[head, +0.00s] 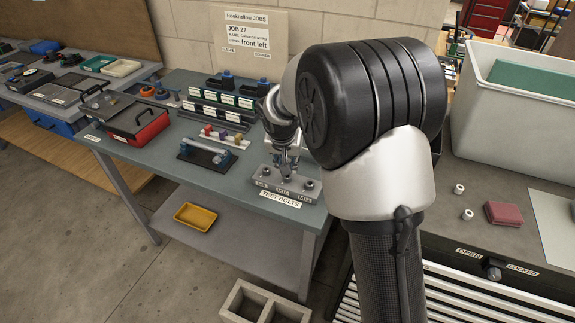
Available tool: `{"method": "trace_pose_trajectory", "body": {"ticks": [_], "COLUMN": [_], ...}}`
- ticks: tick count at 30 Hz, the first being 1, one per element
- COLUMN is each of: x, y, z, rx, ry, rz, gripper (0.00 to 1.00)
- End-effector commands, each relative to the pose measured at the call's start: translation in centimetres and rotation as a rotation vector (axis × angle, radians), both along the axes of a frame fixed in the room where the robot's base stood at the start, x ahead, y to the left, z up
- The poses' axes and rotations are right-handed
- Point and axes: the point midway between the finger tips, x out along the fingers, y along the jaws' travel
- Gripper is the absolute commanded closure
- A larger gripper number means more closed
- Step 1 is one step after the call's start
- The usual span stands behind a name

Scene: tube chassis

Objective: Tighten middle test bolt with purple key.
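The test-bolts block (288,190) is a grey metal piece at the front right corner of the workbench, labelled TEST BOLTS. The left bolt (266,170) and right bolt (310,184) show on its top. My gripper (287,170) points down over the middle of the block and hides most of the middle bolt. The fingers are small and partly hidden, so I cannot tell whether they are shut or what they hold. A small rack (226,138) behind the block carries small coloured pieces, red, purplish and yellow. I cannot tell whether the purple key is among them.
A blue-grey fixture (205,152) stands left of the block. Labelled bins (222,103) and a red-and-black toolbox (130,115) stand further back and left. A job sign (243,40) leans on the wall. A drawer cabinet with a grey bin (500,130) is at right.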

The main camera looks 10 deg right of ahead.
Motion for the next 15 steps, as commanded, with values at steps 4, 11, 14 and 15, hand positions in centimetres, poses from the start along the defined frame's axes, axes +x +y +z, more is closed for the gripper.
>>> {"method": "trace_pose_trajectory", "body": {"ticks": [4, 11, 14, 15], "x": [0.03, 0.03, 0.04, 0.06], "y": [0.02, 0.0, 0.0, 0.02], "z": [0.0, 0.13, 0.12, 0.1], "rx": [0.0, 0.0, 0.0, 0.0], "ry": [-0.002, -0.002, -0.003, -0.003], "rz": [-0.031, -0.037, -0.039, -0.043], "gripper": [1.0, 1.0, 1.0, 1.0]}}
